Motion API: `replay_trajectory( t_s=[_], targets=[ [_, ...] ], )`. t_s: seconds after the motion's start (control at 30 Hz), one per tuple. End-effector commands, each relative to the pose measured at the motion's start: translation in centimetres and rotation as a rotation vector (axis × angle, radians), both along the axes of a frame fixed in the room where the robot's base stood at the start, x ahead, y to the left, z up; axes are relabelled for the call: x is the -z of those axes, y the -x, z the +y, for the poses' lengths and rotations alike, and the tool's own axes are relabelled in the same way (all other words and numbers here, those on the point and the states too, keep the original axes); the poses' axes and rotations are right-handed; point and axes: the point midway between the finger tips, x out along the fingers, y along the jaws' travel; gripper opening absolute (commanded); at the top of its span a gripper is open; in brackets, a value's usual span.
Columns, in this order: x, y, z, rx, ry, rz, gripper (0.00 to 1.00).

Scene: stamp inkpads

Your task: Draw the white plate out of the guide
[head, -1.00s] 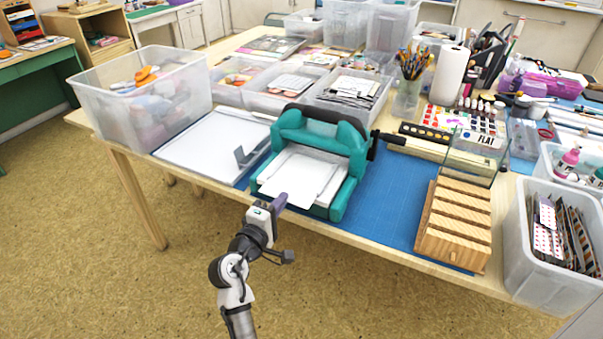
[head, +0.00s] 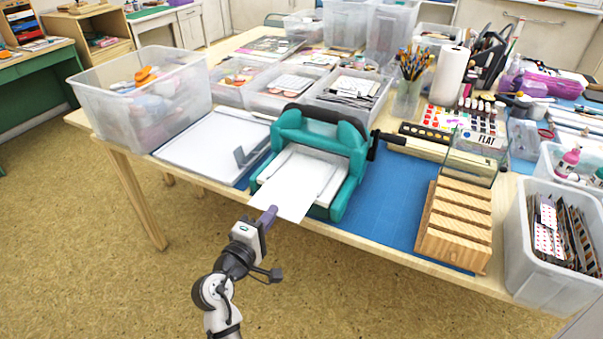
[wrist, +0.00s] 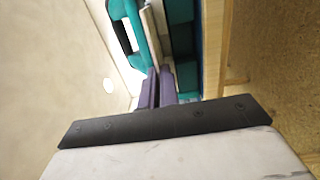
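The white plate (head: 288,194) lies flat and sticks out of the front of the teal hand-crank machine (head: 337,140), past the table's front edge. Its rear part rests on the light bed with side rails (head: 326,176), which looks like the guide. My gripper (head: 270,213) is at the plate's front left edge, with its purple fingers closed on it. In the wrist view the purple fingers (wrist: 158,88) are close together, pointing towards the teal machine (wrist: 183,45). The plate's edge between the fingertips is hard to make out.
A white board with a grey bracket (head: 214,145) lies left of the machine. A wooden slotted rack (head: 454,228) stands to the right on the blue mat (head: 385,205). The space in front of the table is free floor.

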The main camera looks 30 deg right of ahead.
Motion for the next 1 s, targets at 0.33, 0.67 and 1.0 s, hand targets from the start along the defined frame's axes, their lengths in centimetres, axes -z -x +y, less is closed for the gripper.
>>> replay_trajectory(
  t_s=[0.33,0.67,1.0],
  targets=[
    [0.0,1.3,1.7,-0.001,0.0,0.0,0.0],
    [0.1,2.5,3.3,-0.001,0.0,0.001,0.0],
    [0.0,3.7,4.9,-0.002,-0.001,0.0,0.0]
  ],
)
